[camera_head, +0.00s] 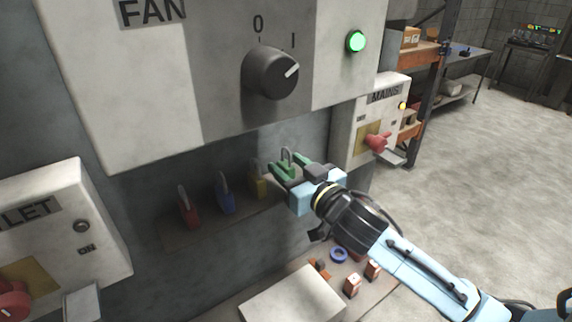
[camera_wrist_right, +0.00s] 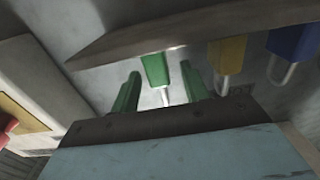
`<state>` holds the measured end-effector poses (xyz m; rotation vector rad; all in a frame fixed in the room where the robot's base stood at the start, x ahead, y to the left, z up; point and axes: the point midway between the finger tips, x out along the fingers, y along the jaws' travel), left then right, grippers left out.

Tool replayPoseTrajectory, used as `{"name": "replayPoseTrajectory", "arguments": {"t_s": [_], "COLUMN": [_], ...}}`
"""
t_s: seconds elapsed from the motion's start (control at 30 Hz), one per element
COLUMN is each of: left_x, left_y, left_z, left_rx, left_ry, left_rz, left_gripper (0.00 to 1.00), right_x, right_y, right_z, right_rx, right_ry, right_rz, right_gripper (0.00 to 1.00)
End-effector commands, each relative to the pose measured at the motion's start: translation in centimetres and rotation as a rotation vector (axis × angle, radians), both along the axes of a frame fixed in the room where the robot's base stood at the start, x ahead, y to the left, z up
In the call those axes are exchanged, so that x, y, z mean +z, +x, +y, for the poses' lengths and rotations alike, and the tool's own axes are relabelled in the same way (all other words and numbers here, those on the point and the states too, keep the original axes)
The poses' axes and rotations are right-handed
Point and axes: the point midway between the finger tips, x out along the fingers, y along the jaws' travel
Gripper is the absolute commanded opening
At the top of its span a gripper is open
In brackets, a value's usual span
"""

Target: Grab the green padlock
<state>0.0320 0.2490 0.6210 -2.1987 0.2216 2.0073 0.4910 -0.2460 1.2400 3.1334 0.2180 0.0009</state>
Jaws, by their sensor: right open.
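The green padlock (camera_head: 287,171) is at the right end of a row of padlocks on a wall ledge, its grey shackle upright. My right gripper (camera_head: 289,170) is at it, with green fingers open, one on each side. In the right wrist view, which looks upside down, the green padlock (camera_wrist_right: 155,70) shows between and beyond the two fingertips (camera_wrist_right: 162,86), with gaps on both sides. Its body is partly hidden by the fingers in the head view. My left gripper is not in view.
Yellow (camera_head: 258,182), blue (camera_head: 225,196) and red (camera_head: 188,208) padlocks stand left of the green one on the ledge (camera_head: 215,226). The FAN box (camera_head: 150,100) overhangs it. The MAINS box (camera_head: 352,150) is to the right. A lower surface holds small parts and a blue ring (camera_head: 338,255).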

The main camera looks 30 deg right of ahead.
Motion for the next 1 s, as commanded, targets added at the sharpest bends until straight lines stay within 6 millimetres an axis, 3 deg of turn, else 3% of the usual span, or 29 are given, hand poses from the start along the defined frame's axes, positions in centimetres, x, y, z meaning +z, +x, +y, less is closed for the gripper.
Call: {"name": "replayPoseTrajectory", "arguments": {"t_s": [0.13, 0.37, 0.73, 1.0], "left_x": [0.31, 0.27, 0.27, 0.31], "left_y": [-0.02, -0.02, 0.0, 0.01], "left_z": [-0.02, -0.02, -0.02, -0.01], "left_rx": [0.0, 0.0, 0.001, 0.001], "left_ry": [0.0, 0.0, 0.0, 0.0], "left_rz": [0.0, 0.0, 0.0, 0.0], "left_gripper": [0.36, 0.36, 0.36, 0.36], "right_x": [-0.02, -0.13, -0.13, -0.05], "right_y": [1.27, 1.41, 1.38, 1.38], "right_z": [0.22, 0.25, 0.25, 0.26], "right_rx": [0.0, 0.0, 0.0, 0.001], "right_ry": [0.0, 0.0, 0.001, 0.001], "right_rz": [0.001, 0.001, 0.001, 0.0], "right_gripper": [0.45, 0.45, 0.0, 0.0]}}
